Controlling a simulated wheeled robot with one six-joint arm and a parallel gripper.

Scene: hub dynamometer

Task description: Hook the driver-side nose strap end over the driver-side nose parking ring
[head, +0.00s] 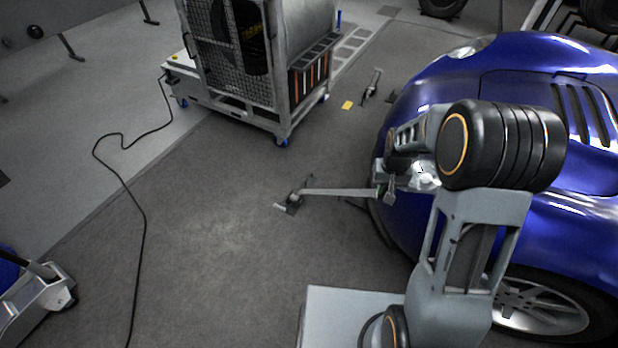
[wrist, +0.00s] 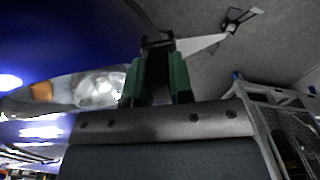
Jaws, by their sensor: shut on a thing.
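My gripper (head: 386,188) is at the blue car's nose, low beside its front. In the wrist view its green fingers (wrist: 157,80) are shut on the dark strap end (wrist: 157,41). The pale strap (head: 338,192) runs nearly straight from the gripper to a ratchet-like floor fitting (head: 293,201) on the left. In the wrist view the strap (wrist: 202,44) runs up and right to the same fitting (wrist: 232,22). I cannot make out the driver-side nose parking ring; my arm and gripper cover part of the nose.
The blue car (head: 575,225) fills the right side, with its headlight (wrist: 100,89) close to the fingers. A caged cart (head: 283,122) stands at the back. A second floor fitting (head: 371,86) lies beyond the gripper. A black cable (head: 134,195) crosses the open floor at left.

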